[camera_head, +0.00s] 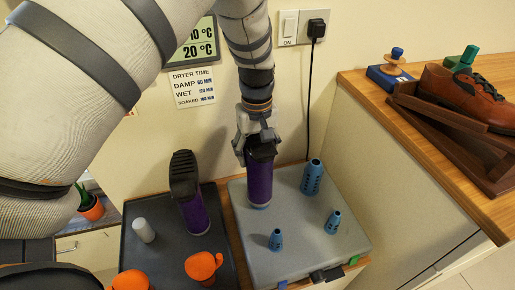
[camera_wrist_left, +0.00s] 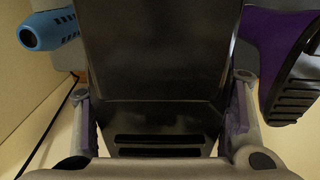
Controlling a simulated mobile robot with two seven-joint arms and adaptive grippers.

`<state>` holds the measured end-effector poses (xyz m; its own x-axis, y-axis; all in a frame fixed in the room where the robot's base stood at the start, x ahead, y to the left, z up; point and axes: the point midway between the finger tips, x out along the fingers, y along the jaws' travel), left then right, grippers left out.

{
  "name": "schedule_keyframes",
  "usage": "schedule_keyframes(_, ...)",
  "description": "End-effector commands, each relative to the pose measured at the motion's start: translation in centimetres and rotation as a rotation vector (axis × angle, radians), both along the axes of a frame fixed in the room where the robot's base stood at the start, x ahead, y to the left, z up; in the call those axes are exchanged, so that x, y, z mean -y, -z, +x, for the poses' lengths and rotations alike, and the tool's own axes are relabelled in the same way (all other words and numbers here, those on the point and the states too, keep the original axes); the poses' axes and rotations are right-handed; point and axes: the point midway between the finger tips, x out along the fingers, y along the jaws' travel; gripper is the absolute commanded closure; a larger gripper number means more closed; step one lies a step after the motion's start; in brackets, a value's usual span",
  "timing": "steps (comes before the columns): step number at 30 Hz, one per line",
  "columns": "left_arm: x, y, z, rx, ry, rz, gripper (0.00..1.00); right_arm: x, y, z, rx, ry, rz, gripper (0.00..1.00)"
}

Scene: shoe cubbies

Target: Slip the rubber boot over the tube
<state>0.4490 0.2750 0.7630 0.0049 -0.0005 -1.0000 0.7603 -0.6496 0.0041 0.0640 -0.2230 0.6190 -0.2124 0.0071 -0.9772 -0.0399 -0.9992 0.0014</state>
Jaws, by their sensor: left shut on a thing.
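My left gripper (camera_head: 258,138) is shut on a purple rubber boot (camera_head: 259,182), held upside down with its dark sole up. The boot stands nearly upright above the grey dryer box (camera_head: 300,252), at its back left. A bit of blue (camera_head: 260,207) shows under the boot's lower rim, so the boot seems to be around a tube there; the rest is hidden. In the left wrist view the boot's dark sole (camera_wrist_left: 160,60) fills the space between the fingers. A taller perforated blue tube (camera_head: 312,178) stands to the right. My right gripper is not in view.
Two short blue tubes (camera_head: 275,240) (camera_head: 333,222) stand near the box's front. A second purple boot (camera_head: 193,212), a white cylinder (camera_head: 144,231) and orange items (camera_head: 203,266) are on the dark tray (camera_head: 172,258). A wooden counter with a brown shoe (camera_head: 465,90) is at right.

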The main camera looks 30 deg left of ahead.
Motion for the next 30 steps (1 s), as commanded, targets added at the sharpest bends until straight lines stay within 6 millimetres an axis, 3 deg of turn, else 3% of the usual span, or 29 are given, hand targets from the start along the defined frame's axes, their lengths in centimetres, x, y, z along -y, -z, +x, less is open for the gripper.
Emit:
schedule_keyframes(29,0.0,2.5,0.0,-0.001,0.000,-0.002,0.77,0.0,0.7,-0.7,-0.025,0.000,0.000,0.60)
schedule_keyframes(30,0.0,2.5,0.0,-0.001,0.000,-0.001,0.36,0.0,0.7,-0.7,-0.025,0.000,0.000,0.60)
